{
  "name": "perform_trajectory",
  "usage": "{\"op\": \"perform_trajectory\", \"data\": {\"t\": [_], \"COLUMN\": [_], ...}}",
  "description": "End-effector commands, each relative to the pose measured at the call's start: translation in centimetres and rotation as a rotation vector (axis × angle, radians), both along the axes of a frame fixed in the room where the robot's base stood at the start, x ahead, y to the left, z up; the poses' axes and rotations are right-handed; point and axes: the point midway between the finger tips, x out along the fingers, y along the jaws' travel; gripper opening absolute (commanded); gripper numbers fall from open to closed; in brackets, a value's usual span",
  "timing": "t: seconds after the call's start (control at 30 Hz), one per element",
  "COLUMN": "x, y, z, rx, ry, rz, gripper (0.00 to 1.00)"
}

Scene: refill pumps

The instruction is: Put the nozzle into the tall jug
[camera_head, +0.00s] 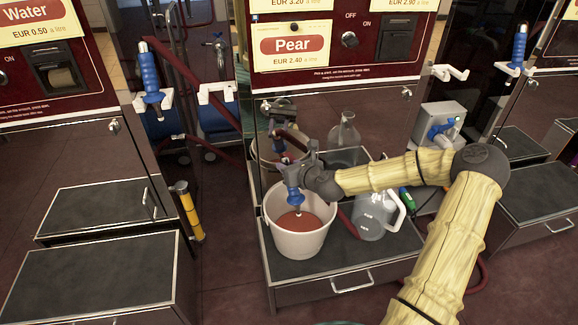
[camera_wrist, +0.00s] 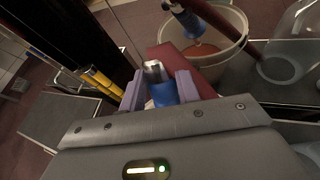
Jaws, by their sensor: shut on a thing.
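My gripper (camera_head: 290,172) is shut on the blue nozzle (camera_head: 293,195), which hangs with its metal tip down inside the mouth of a white bucket, above reddish contents. In the wrist view the blue nozzle (camera_wrist: 163,93) and its silver end show between my fingers (camera_wrist: 160,88). A clear jug (camera_head: 370,215) with a white handle stands upright right of the bucket, apart from the nozzle. My forearm hides its upper part. A clear necked shape (camera_head: 345,142) behind it may be another vessel or a reflection; I cannot tell.
The white bucket (camera_head: 300,240) and the jug share a dark-topped step (camera_head: 345,262) before the Pear pump (camera_head: 292,45). A dark red hose runs nearby. Another blue nozzle (camera_head: 150,76) hangs at the left. A yellow post (camera_head: 188,208) stands beside the left step (camera_head: 95,205).

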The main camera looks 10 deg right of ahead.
Motion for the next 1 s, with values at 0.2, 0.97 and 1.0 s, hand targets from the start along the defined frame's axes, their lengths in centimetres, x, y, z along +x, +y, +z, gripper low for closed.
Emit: {"op": "perform_trajectory", "data": {"t": [0.2, 0.97, 1.0], "x": [0.0, 0.0, 0.0], "y": [0.0, 0.0, 0.0], "z": [1.6, 5.8, 6.0], "rx": [0.001, 0.001, 0.001], "ry": [-0.001, -0.001, -0.001], "rz": [0.000, 0.000, 0.000], "gripper": [0.00, 0.00, 0.00]}}
